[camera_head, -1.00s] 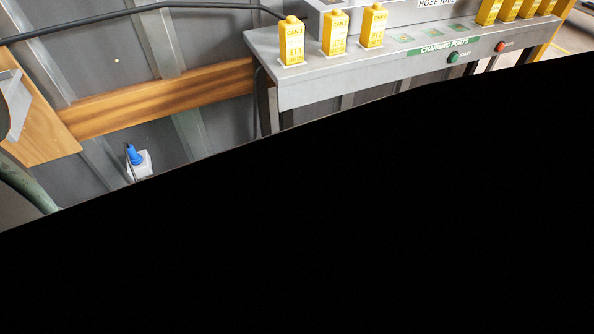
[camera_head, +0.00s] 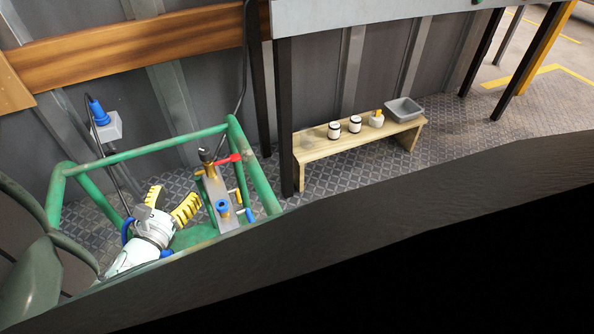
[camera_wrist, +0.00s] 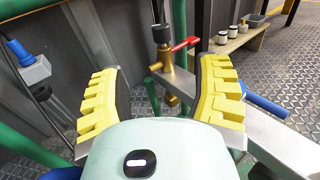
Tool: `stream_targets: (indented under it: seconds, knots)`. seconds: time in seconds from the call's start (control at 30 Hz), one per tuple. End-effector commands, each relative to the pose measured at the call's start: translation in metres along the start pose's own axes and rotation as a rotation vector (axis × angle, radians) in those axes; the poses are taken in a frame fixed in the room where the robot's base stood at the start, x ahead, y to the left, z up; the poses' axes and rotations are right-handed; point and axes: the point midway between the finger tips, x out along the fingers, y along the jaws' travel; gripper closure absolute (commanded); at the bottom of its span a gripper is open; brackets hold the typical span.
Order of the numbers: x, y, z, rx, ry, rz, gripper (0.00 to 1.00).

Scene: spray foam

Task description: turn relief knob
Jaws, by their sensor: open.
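A grey metal manifold (camera_head: 216,188) stands inside a green tube frame. It carries a black knob (camera_head: 205,155) on a brass fitting, a red lever (camera_head: 228,160), a blue round knob (camera_head: 222,206) and small yellow and blue handles. No label shows which one is the relief knob. My gripper (camera_head: 170,202) is open and empty, just left of the manifold, its yellow ribbed fingers apart. In the wrist view, the black knob (camera_wrist: 162,34) and red lever (camera_wrist: 184,45) show beyond the gap of my gripper (camera_wrist: 160,78). The right finger hides part of the manifold there.
The green frame (camera_head: 160,149) surrounds my gripper and the manifold. A blue plug sits in a white wall socket (camera_head: 110,127), its cable hanging near. A low wooden bench (camera_head: 350,142) holds small bottles and a grey tray (camera_head: 404,109). A dark table leg (camera_head: 285,115) stands close right.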

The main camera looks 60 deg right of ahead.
Motion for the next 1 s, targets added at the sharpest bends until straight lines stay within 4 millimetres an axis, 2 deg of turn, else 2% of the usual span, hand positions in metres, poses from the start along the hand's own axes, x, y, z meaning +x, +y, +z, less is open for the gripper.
stream_targets:
  seconds: [0.17,0.27,0.7,0.83,1.0]
  knots:
    - [0.012,-0.001,0.0,-0.003,-0.013,-0.006,0.36]
    - [0.028,-0.003,0.0,-0.002,-0.014,-0.012,0.36]
    - [0.119,-0.004,-0.004,-0.003,-0.012,-0.013,0.36]
    - [0.14,-0.004,-0.003,-0.002,-0.011,-0.013,0.36]
    - [0.155,-0.004,-0.001,-0.002,-0.009,-0.009,0.36]
